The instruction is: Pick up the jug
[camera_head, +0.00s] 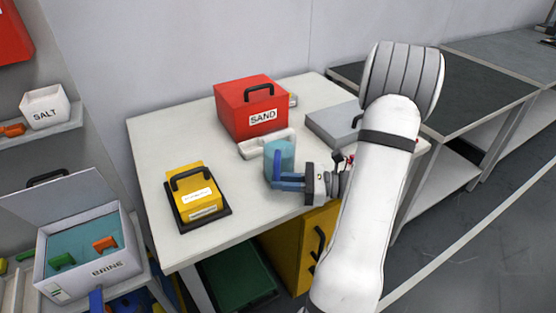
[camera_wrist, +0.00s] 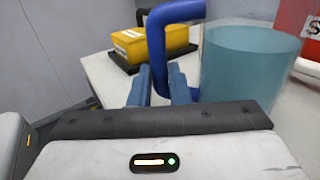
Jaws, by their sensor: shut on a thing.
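The jug (camera_head: 280,152) is a translucent teal cup with a blue handle, on or just above the white table; I cannot tell whether it touches the top. In the wrist view the jug (camera_wrist: 250,75) stands upright on the right, and its blue handle (camera_wrist: 157,45) rises between my fingers. My gripper (camera_head: 284,183) reaches in from the right in the head view and is shut on the handle. In the wrist view the blue fingers of my gripper (camera_wrist: 160,88) lie either side of the handle. The handle's lower part is partly hidden by the fingers.
On the white table (camera_head: 150,150) a red SAND box (camera_head: 240,105) stands behind the jug, with a white block (camera_head: 265,143) between. A yellow box (camera_head: 192,190) sits on a black tray to the left, and a grey case (camera_head: 330,127) lies at the right. The front middle is clear.

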